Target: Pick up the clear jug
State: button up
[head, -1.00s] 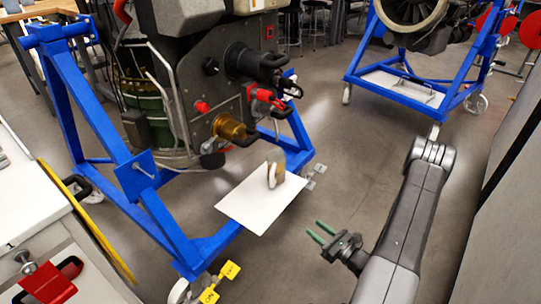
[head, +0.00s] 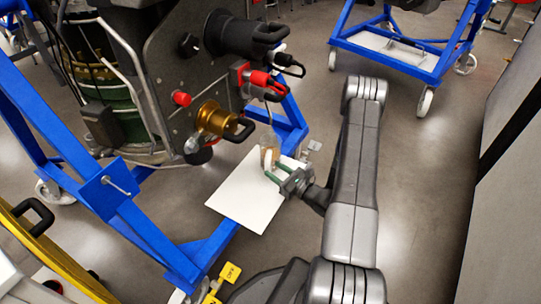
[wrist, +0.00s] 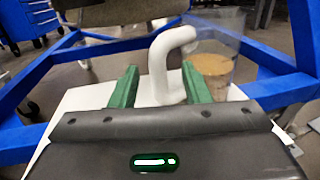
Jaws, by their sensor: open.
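The clear jug (head: 272,141) stands upright on a white board (head: 240,205) and has a white handle. In the wrist view the jug (wrist: 215,70) shows brown contents, with its handle toward me. My gripper (head: 277,171) is open right at the jug, over the board. In the wrist view the green fingers of my gripper (wrist: 159,80) stand on either side of the handle, the right finger close to the jug's body. I cannot tell whether either finger touches it. The handle's lower end is partly hidden by the gripper.
The board lies across the blue stand (head: 115,195) beneath a large engine with a black cylinder (head: 235,37) and a brass fitting (head: 213,118) near the jug. Another blue stand (head: 400,55) is at the back right. A grey wall (head: 500,190) bounds the right. Grey floor lies between.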

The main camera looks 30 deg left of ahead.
aim_at(267, 160)
jog(key=a, duration=0.2)
jog(key=a+f+b, duration=0.1)
jog(key=a, duration=0.1)
jog(key=shift+w, duration=0.25)
grip_shut()
jog(key=shift+r, duration=0.2)
jog(key=shift+r, duration=0.25)
notch_tip(267, 160, up, 3)
jog(key=shift+r+p, duration=0.2)
jog(key=shift+p, duration=0.85)
jog(key=s+d+p, duration=0.2)
jog(key=s+d, duration=0.1)
jog(key=d, duration=1.4)
jog(key=shift+s+d+f+p, duration=0.2)
jog(key=shift+d+f+p, duration=0.15)
